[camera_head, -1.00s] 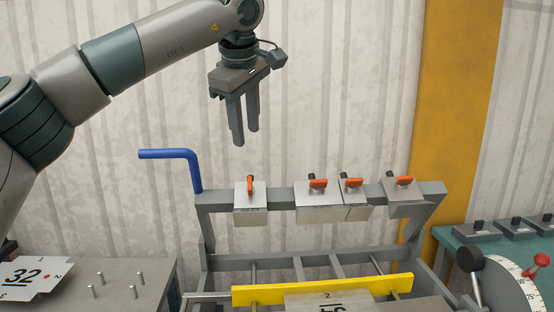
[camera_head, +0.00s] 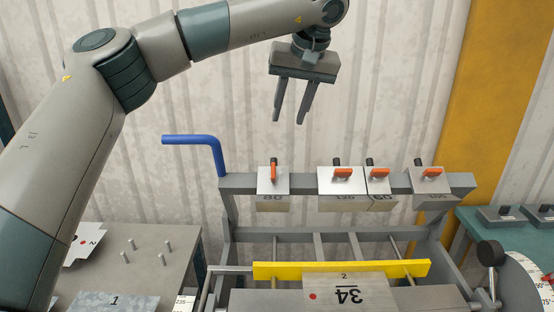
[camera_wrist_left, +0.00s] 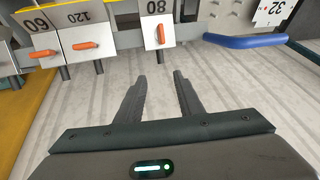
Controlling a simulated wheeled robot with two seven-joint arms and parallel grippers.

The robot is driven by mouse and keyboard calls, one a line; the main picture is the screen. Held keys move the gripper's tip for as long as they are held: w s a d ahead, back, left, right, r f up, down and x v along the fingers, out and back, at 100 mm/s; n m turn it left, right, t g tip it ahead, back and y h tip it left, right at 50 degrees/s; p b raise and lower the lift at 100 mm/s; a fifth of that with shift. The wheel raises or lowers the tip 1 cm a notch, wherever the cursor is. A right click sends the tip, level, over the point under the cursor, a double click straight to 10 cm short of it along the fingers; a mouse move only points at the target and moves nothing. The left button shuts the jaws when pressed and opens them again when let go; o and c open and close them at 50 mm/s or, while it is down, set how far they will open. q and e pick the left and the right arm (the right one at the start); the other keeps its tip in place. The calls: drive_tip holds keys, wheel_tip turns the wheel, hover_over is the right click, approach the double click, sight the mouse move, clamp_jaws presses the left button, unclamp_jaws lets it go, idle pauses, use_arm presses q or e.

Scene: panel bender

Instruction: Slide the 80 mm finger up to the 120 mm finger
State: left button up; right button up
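The 80 mm finger (camera_head: 268,187) hangs on the grey beam of the bender, leftmost of the fingers. Its orange lever stands upright. The 120 mm finger (camera_head: 332,188) hangs to its right, with its orange lever lying sideways and a stretch of bare beam between the two. In the left wrist view the 80 mm finger (camera_wrist_left: 152,11) is right of the 120 mm finger (camera_wrist_left: 75,18). My left gripper (camera_head: 288,121) is open and empty, in the air above and slightly right of the 80 mm finger, touching nothing. My right gripper is out of view.
The 60 mm finger (camera_head: 377,187) sits close against the right of the 120 mm finger. Another finger (camera_head: 424,187) hangs farther right. A blue crank handle (camera_head: 193,140) rises at the beam's left end. A yellow bar (camera_head: 340,269) crosses the front below.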

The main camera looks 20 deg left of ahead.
sight(276, 160)
use_arm(q)
drive_tip(key=p+x, duration=0.6)
drive_tip(key=x, duration=1.1)
drive_tip(key=shift+w+f, duration=0.1)
drive_tip(key=shift+f, duration=0.05)
drive_tip(key=shift+c, duration=0.7)
clamp_jaws()
